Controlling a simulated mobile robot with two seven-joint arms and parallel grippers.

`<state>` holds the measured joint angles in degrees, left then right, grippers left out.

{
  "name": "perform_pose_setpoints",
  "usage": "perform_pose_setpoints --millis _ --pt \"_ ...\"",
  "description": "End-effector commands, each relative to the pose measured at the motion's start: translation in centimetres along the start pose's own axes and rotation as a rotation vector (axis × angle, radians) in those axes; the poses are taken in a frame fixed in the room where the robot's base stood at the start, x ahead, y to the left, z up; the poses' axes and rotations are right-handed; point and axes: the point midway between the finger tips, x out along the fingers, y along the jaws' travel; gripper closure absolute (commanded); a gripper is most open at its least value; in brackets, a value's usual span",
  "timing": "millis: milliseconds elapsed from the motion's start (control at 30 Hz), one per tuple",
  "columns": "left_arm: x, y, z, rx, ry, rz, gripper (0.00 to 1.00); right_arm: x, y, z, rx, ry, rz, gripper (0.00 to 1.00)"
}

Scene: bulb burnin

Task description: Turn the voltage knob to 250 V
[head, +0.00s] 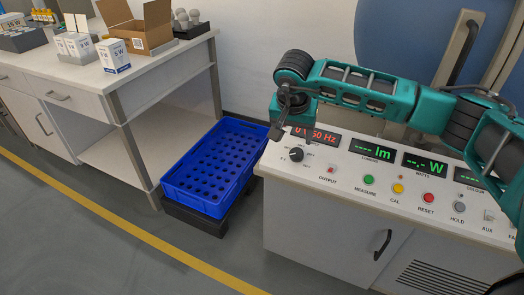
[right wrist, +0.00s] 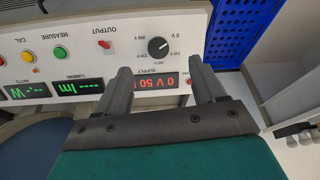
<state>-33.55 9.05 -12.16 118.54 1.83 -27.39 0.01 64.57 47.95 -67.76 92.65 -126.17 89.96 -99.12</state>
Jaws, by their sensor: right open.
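The voltage knob (head: 296,155) is a small round black knob with printed volt marks around it, at the left end of the white console's sloping panel. It also shows in the right wrist view (right wrist: 158,48), just beyond the gap between my fingertips. Its pointer appears to be towards the 0 V mark. The red supply display (head: 316,136) above it reads 0 V 50 Hz. My right gripper (right wrist: 160,72) is open and empty, with one finger to each side of the knob's line. In the head view it hangs above and behind the knob, apart from it. My left gripper is out of view.
A blue crate (head: 205,170) stands on a low black base left of the console. A workbench with boxes (head: 113,55) is farther left.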

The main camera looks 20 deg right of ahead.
Motion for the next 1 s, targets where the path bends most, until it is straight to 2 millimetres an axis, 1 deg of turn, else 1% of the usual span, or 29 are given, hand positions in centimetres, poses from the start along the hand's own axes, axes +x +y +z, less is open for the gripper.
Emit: perform_pose_setpoints --millis 33,100,167,233,367,600,700,833,1000 --pt "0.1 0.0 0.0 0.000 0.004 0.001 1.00 -0.1 0.6 -0.9 -0.009 0.027 0.024 0.31" --pt "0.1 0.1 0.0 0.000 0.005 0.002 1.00 -0.1 1.0 -1.4 -0.015 0.046 0.041 0.31" --pt "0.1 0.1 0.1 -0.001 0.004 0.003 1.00 0.3 1.1 -1.6 -0.018 0.049 0.046 0.31" --pt "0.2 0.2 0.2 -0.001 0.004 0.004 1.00 1.1 1.2 -1.5 -0.019 0.047 0.046 0.31" --pt "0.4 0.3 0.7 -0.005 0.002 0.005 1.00 3.5 1.2 -1.5 -0.017 0.045 0.045 0.31" --pt "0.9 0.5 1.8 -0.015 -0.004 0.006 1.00 8.6 1.4 -1.7 -0.017 0.044 0.043 0.31" --pt "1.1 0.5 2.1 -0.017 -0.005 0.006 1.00 10.2 1.4 -1.8 -0.017 0.045 0.042 0.31" --pt "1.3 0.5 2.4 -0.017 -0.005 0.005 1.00 11.8 1.4 -1.9 -0.016 0.045 0.041 0.31" --pt "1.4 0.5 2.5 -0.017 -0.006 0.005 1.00 12.5 1.5 -2.0 -0.018 0.046 0.040 0.31"
